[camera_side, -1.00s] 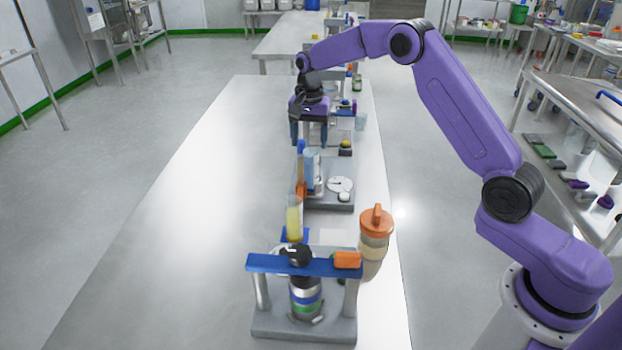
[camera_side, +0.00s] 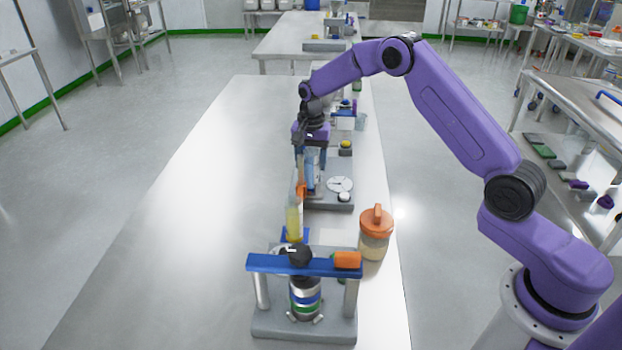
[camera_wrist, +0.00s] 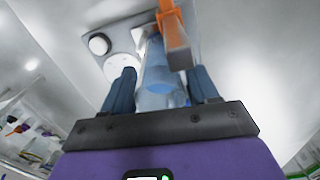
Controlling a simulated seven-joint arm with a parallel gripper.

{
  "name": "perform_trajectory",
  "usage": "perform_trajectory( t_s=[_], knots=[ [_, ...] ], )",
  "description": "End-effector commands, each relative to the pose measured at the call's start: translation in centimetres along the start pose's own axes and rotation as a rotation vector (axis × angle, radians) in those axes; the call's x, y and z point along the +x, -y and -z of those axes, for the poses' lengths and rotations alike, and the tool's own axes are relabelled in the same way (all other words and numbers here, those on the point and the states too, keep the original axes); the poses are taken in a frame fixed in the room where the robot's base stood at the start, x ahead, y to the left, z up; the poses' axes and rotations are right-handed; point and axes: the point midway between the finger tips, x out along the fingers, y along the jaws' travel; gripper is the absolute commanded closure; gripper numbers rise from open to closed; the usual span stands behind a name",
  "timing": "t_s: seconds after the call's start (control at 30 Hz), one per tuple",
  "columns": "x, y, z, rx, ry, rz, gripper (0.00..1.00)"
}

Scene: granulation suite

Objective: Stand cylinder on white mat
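A clear, bluish cylinder (camera_side: 310,180) stands upright on a grey base with a round white dial in the side view. My gripper (camera_side: 311,163) points down over it, its dark fingers on either side of the cylinder's upper part. In the wrist view, the cylinder (camera_wrist: 157,78) lies between the two spread fingers of my gripper (camera_wrist: 162,85), with a narrow gap seen at the left finger. An orange part with a grey end covers some of its right side there. A white patch (camera_side: 335,237), probably the mat, shows behind the blue crossbar, partly hidden.
A clear tube with yellow contents (camera_side: 294,222) stands in front of the cylinder. An orange-lidded jar (camera_side: 375,234) stands to the right of the white patch. A blue-barred frame (camera_side: 305,265) holds a striped canister nearest the camera. The table's left side (camera_side: 200,230) is clear.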

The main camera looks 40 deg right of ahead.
Motion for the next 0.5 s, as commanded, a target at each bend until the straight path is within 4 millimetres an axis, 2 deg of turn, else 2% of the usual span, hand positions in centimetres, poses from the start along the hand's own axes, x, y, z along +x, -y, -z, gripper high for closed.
perform_trajectory(
  t_s=[0.03, 0.1, 0.17, 0.5],
  knots=[
    [-0.02, 0.01, 0.0, 0.0, 0.0, 0.0, 0.59],
    [-0.02, 0.01, 0.0, 0.0, 0.0, 0.0, 0.82],
    [-0.03, 0.01, -0.01, 0.0, 0.0, 0.0, 1.0],
    [-0.33, 0.04, 0.01, 0.0, -0.001, 0.001, 1.0]
  ],
)
